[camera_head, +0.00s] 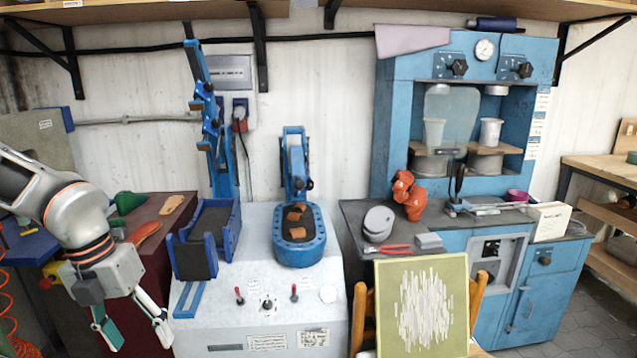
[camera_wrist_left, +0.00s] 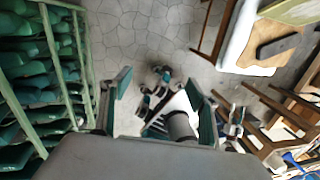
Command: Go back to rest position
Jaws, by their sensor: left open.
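My left arm comes in from the left in the head view. My left gripper (camera_head: 138,341) hangs fingers down at the lower left, in front of the dark red cabinet. Its two fingers are spread with nothing between them. In the left wrist view its fingers (camera_wrist_left: 157,85) also stand apart, with teal pads, and the tiled floor shows beyond. Dark and white parts lie beyond the fingers there, and I cannot tell clearly what they are. My right gripper is not identifiable in either view.
A dark red cabinet (camera_head: 150,250) with sole shapes stands close behind my left gripper. A grey machine (camera_head: 262,310) is to its right, then a blue press (camera_head: 385,140). In the wrist view, a green rack (camera_wrist_left: 60,100) is at left, wooden furniture at right.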

